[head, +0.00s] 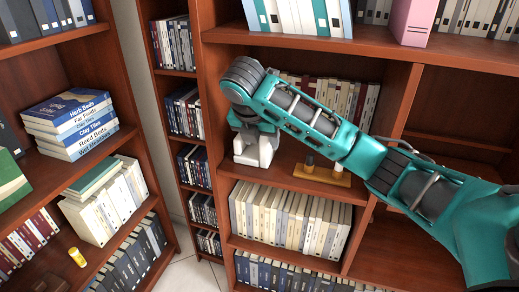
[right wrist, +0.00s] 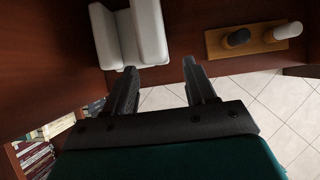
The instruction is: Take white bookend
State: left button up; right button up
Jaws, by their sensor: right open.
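The white bookend (head: 262,152) stands on the middle shelf of the tall bookcase, just below my right wrist in the head view. It also shows in the right wrist view, where the pale, stepped bookend (right wrist: 150,32) is at the top, left of centre. My right gripper (right wrist: 160,67) is open with nothing between its dark fingers. The fingertips are close to the bookend's lower edge in that view; I cannot tell whether they touch it. In the head view my arm hides the fingers. My left gripper is not in view.
A wooden tray (head: 322,175) with a dark and a pale shaker stands on the same shelf, right of the bookend. Books (head: 340,95) stand at the back behind my arm. A row of pale books (head: 290,215) fills the shelf below. Upright dividers flank the compartment.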

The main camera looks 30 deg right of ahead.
jog(key=shift+w+d+f+b, duration=0.2)
jog(key=shift+w+d+b, duration=0.2)
jog(key=shift+w+d, duration=0.55)
jog(key=shift+w+d+f+b, duration=0.15)
jog(key=shift+w+d+b, duration=0.2)
jog(key=shift+w+d, duration=0.6)
jog(key=shift+w+d+f+b, duration=0.2)
jog(key=shift+w+d+b, duration=0.2)
jog(key=shift+w+d, duration=0.5)
jog(key=shift+s+d, duration=0.2)
jog(key=shift+s, duration=0.05)
grip_shut()
jog(key=shift+r, duration=0.1)
